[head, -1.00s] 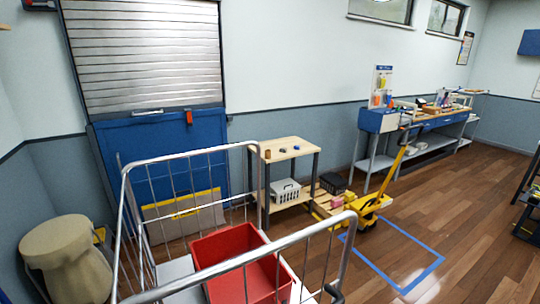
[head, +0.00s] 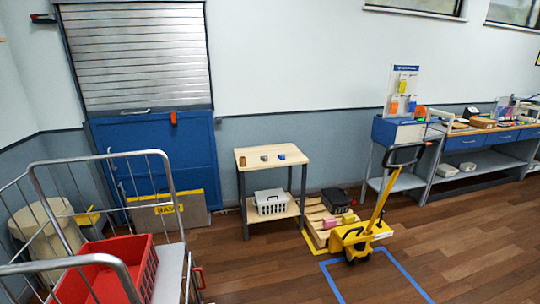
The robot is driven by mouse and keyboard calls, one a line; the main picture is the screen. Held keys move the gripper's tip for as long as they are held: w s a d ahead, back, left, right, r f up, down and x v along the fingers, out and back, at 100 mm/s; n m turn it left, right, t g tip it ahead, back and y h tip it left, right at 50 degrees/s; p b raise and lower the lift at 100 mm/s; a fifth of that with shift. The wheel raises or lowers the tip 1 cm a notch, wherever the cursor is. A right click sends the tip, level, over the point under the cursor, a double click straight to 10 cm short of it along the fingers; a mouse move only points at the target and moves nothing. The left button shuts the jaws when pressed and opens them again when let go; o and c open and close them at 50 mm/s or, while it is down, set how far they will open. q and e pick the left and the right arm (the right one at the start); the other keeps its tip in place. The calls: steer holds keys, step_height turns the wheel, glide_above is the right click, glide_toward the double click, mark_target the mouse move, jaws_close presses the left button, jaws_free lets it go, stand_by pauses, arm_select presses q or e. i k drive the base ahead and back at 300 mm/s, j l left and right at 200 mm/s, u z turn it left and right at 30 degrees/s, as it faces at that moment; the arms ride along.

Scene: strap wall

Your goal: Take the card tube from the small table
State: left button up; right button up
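The small table (head: 258,170) is a light wooden stand with dark legs, standing against the wall right of the blue door. On its top are a small brown upright piece (head: 242,160), which may be the card tube, a dark blue-grey item (head: 264,158) and a small blue item (head: 281,156). They are too small to identify surely. A white basket (head: 271,202) sits on its lower shelf. Neither of my grippers shows in the head view.
A wire-sided cart (head: 170,190) with a red crate (head: 150,262) stands at the near left. A yellow pallet truck (head: 352,240) and wooden pallet (head: 320,228) stand right of the table. The floor in front of the table is clear.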

mark_target(243, 161)
steer(key=i+l+u, duration=0.25)
steer(key=i+l, duration=0.45)
steer(key=i+l+u, duration=0.3)
steer(key=i+l, duration=0.4)
steer(key=l, duration=0.2)
steer(key=i+u, duration=0.15)
steer(key=i, duration=0.5)
steer(key=i+u, duration=0.1)
steer(key=i, duration=0.55)
steer(key=i+u, duration=0.15)
steer(key=i, duration=0.5)
steer(key=i+l+u, duration=0.1)
steer(key=i, duration=0.8)
